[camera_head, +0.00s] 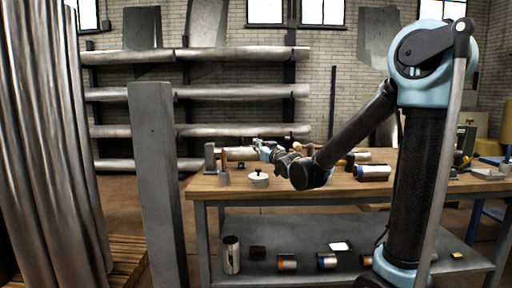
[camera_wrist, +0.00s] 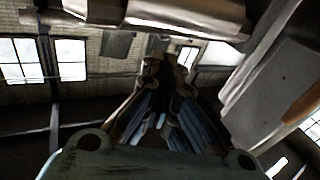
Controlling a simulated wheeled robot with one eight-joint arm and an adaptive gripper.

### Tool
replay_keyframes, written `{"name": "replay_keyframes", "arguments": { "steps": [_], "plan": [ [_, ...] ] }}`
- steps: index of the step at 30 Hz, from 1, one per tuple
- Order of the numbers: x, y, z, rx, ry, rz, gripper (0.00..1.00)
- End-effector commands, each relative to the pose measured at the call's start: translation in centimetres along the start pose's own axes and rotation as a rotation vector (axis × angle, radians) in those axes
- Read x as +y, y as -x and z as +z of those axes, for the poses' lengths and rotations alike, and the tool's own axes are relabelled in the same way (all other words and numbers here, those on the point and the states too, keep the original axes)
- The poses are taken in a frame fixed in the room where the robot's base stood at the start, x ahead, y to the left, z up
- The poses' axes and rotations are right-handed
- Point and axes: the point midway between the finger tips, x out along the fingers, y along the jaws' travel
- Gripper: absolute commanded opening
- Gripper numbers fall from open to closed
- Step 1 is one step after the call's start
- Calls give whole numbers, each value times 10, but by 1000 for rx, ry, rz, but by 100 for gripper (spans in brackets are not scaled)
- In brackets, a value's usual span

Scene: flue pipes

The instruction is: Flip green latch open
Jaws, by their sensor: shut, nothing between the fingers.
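I cannot make out a green latch in either view. My gripper (camera_head: 258,143) is small in the head view, at the end of my arm over the left part of the workbench (camera_head: 350,187). In the wrist view my gripper (camera_wrist: 166,64) has its two fingers drawn together at the tips, with nothing visible between them. A shiny metal pipe (camera_wrist: 180,14) crosses the top of the wrist view, beyond the fingertips. Contact between the fingers and any part cannot be told.
A grey upright block (camera_head: 210,157) and a small lidded pot (camera_head: 258,180) stand near my gripper. A silver can (camera_head: 373,172) lies farther right. A grey post (camera_head: 157,190) stands left of the bench. A grey slab (camera_wrist: 280,85) fills the wrist view's right side.

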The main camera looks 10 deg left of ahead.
Motion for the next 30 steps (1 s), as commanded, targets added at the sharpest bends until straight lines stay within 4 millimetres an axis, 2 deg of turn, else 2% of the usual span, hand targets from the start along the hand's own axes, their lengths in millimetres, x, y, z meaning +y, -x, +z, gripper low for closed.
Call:
{"name": "replay_keyframes", "arguments": {
  "steps": [18,24,30],
  "plan": [
    [0,-97,0,0,0,0,0],
    [0,-117,0,0,0,0,0],
    [0,-123,0,0,0,1,0]
  ]
}}
